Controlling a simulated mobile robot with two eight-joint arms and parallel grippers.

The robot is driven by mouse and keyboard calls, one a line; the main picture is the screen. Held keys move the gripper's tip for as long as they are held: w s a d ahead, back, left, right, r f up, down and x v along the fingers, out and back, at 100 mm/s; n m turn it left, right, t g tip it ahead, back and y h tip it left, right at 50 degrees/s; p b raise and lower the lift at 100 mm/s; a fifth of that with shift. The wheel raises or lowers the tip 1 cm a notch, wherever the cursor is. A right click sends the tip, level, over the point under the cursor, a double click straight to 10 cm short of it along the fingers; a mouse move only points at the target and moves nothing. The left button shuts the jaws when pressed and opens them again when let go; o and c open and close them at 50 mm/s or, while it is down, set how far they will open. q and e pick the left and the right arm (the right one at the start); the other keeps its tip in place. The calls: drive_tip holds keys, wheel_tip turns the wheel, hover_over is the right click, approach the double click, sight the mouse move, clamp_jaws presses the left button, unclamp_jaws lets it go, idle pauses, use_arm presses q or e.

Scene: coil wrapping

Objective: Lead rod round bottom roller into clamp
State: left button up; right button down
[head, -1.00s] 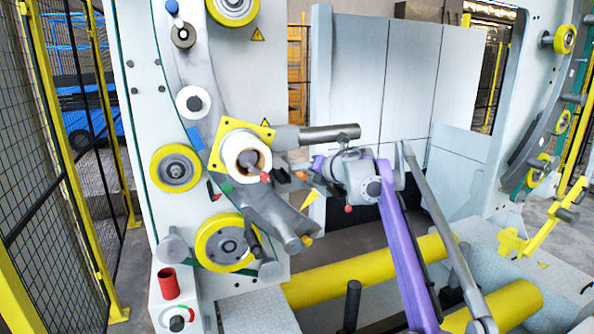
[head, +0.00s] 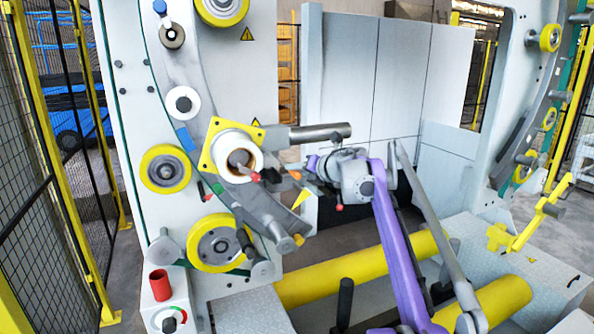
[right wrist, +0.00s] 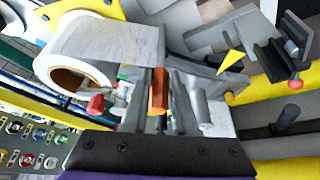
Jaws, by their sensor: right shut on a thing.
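My right gripper (head: 300,173), on the purple arm, is beside the wrapping ring's film roll (head: 233,155), to its right. In the right wrist view, it is shut on a narrow piece with an orange part (right wrist: 157,92), which I take to be the rod. A grey sheet (right wrist: 110,42) comes off the white roll beside it. A red tip (head: 254,177) shows between roll and gripper. A yellow-rimmed lower wheel (head: 218,243) is on the left frame, and long yellow rollers (head: 350,275) lie below; I cannot tell which is the bottom roller. I cannot single out the clamp. My left gripper is out of view.
A grey bar (head: 315,131) sticks out just above my right gripper. Pale panels (head: 365,85) stand behind. A yellow bracket (head: 535,220) is at the right.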

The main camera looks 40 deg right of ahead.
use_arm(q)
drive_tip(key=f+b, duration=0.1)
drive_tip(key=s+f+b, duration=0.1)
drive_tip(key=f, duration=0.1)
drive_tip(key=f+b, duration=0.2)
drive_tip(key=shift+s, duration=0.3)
use_arm(e)
wheel_tip(320, 180, down, 8)
use_arm(q)
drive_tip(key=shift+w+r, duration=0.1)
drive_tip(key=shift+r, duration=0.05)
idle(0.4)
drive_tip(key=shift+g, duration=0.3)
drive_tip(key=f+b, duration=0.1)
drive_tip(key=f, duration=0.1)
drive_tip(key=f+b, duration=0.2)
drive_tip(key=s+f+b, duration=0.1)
drive_tip(key=b, duration=0.1)
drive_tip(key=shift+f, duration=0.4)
use_arm(e)
drive_tip(key=w+a+f, duration=0.1)
drive_tip(key=a+f, duration=0.2)
drive_tip(key=f, duration=0.6)
drive_tip(key=shift+a, duration=0.3)
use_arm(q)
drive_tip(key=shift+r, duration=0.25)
use_arm(e)
drive_tip(key=shift+w, duration=0.1)
